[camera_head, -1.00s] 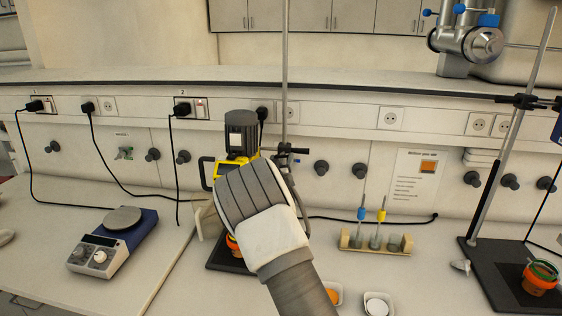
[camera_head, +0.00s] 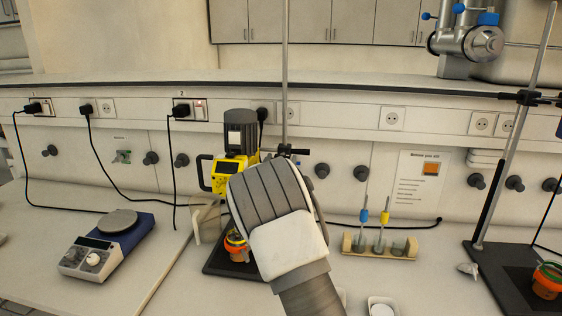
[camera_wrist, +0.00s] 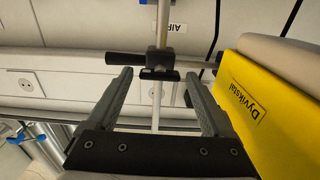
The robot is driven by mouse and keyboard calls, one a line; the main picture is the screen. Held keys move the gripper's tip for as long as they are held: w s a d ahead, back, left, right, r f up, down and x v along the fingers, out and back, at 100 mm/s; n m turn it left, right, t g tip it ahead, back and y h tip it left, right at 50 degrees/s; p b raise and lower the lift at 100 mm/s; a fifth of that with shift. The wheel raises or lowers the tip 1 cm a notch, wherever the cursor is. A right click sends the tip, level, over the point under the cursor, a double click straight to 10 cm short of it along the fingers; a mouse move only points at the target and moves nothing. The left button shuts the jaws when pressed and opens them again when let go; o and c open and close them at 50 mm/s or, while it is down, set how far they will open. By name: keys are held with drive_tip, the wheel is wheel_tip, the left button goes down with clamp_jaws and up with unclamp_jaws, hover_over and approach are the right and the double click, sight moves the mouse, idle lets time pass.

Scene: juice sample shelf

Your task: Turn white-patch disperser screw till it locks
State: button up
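The yellow disperser (camera_head: 226,174) with its dark motor top stands behind my gripper in the head view. It also fills the right side of the wrist view (camera_wrist: 262,105), marked "Dyvikstal". A black clamp with a screw (camera_head: 291,150) sits on the upright metal rod. In the wrist view the clamp (camera_wrist: 157,66) lies ahead, between the lines of my fingers; its dark handle points left. I cannot make out a white patch on a screw. My gripper (camera_wrist: 157,82) is open and empty, its fingers apart either side of the rod. Contact is not visible.
An orange-banded jar (camera_head: 236,248) stands on the dark stand base under the disperser. A hotplate (camera_head: 92,257) is at left. A rack (camera_head: 352,245) with blue and yellow tools is at right, near a second stand (camera_head: 497,262) with another jar (camera_head: 546,282).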

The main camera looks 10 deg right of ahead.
drive_tip(key=shift+o, duration=0.4)
drive_tip(key=b+v, duration=0.2)
drive_tip(key=v, duration=1.5)
drive_tip(key=shift+s+b, duration=0.2)
drive_tip(key=shift+b, duration=0.1)
drive_tip(key=shift+r, duration=0.1)
